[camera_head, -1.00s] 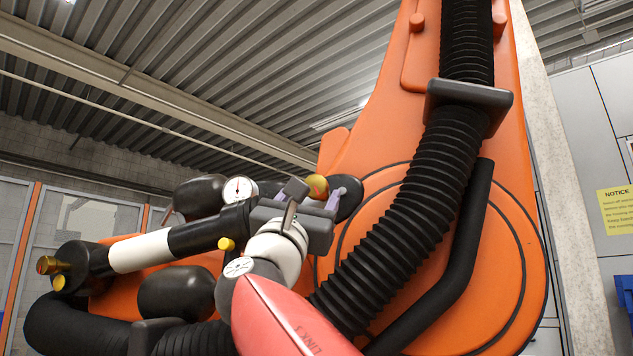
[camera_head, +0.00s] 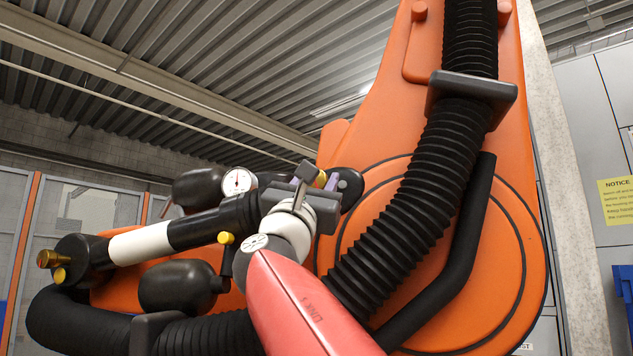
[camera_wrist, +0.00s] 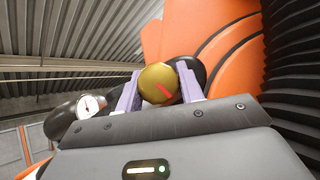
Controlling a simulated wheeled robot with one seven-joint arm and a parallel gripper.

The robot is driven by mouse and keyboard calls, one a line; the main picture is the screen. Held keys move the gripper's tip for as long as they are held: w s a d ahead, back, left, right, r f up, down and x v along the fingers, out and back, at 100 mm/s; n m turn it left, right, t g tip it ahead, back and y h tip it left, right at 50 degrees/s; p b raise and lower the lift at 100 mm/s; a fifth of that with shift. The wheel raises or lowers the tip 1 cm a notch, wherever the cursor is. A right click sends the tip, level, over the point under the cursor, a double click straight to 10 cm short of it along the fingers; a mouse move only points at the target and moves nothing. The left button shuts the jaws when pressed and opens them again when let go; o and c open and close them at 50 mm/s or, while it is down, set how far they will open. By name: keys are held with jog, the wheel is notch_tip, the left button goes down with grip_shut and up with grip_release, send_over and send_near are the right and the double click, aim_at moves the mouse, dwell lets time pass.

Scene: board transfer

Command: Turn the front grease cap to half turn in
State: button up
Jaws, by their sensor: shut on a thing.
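A round brass grease cap (camera_wrist: 157,80) with a red mark on its face sits between the two lilac fingers of my gripper (camera_wrist: 160,74) in the wrist view. The fingers are shut on it from both sides. The red mark slants from upper left to lower right. Whatever the cap is seated on is mostly hidden.
A white dial gauge (camera_head: 237,181) and black rounded cylinders (camera_head: 178,287) stand left of my gripper. A ribbed black hose (camera_head: 405,220) runs down the orange robot (camera_head: 490,250) on the right. Yellow-brass knobs (camera_head: 52,258) show at far left.

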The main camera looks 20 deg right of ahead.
jog(key=m+g+h, duration=0.1)
jog(key=m+g, duration=0.1)
jog(key=m+g+h+p, duration=0.1)
jog(key=m, duration=0.2)
jog(key=m+g+h+p, duration=0.1)
jog(key=m+g+h, duration=0.1)
jog(key=shift+a+r+m+g, duration=0.1)
jog(key=shift+r+m+g, duration=0.15)
jog(key=shift+m+g, duration=0.05)
jog(key=shift+f+m+g+h, duration=0.2)
jog(key=shift+m+g+h, duration=0.2)
jog(key=shift+m+g, duration=0.55)
jog(key=o, duration=1)
jog(key=b+v, duration=0.2)
jog(key=v, duration=0.5)
jog(key=shift+s+a+f, duration=0.2)
jog(key=shift+a+f, duration=0.05)
jog(key=shift+f, duration=0.05)
